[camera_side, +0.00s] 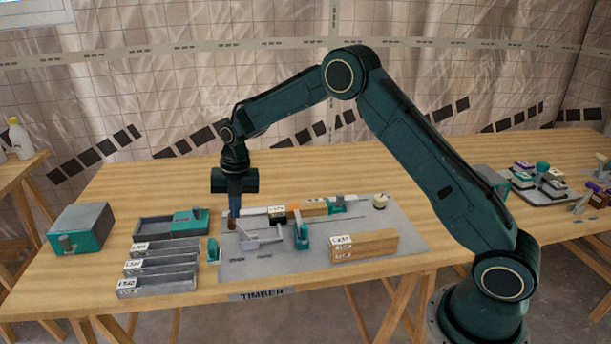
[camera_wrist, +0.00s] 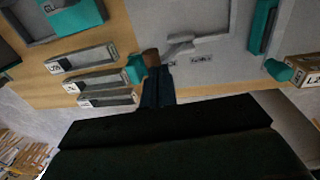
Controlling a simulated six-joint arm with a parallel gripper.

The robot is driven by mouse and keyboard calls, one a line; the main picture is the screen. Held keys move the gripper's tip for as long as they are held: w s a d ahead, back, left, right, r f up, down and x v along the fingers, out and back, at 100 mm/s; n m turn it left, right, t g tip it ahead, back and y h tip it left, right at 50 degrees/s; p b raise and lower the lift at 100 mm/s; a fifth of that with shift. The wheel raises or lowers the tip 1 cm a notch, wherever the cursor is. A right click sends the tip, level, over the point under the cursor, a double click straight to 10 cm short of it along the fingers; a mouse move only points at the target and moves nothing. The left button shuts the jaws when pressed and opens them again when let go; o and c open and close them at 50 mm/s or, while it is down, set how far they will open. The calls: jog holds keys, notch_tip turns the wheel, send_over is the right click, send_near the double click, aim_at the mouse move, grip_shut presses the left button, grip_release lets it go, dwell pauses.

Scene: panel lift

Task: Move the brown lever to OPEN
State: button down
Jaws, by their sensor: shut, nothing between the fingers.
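The brown lever knob (camera_side: 231,224) sits at the left edge of the grey panel (camera_side: 350,264), at the end of a light grey lever arm (camera_side: 262,241). In the wrist view the brown knob (camera_wrist: 151,58) is right at my fingertips, with the grey lever arm (camera_wrist: 183,46) running off to the right. My gripper (camera_side: 234,212) points down and is shut, with nothing between its fingers. Its fingertips (camera_wrist: 156,72) are beside or touching the knob; I cannot tell which. Small labels (camera_side: 238,261) are printed on the panel below the lever, too small to read surely.
Teal blocks (camera_side: 213,250) stand at the panel's left edge and at its middle (camera_side: 301,237). A wooden block (camera_side: 363,245) lies on the panel's right. Grey trays (camera_side: 157,285) lie left of the panel. A teal-and-grey box (camera_side: 80,229) stands farther left.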

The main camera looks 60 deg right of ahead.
jog(key=shift+s+d+r, duration=0.1)
dwell(0.3)
jog(key=shift+s+d+r, duration=0.25)
jog(key=shift+r, duration=0.1)
notch_tip(320, 180, up, 12)
jog(key=shift+s+d+f, duration=0.15)
jog(key=shift+s+d, duration=0.2)
jog(key=shift+s, duration=0.05)
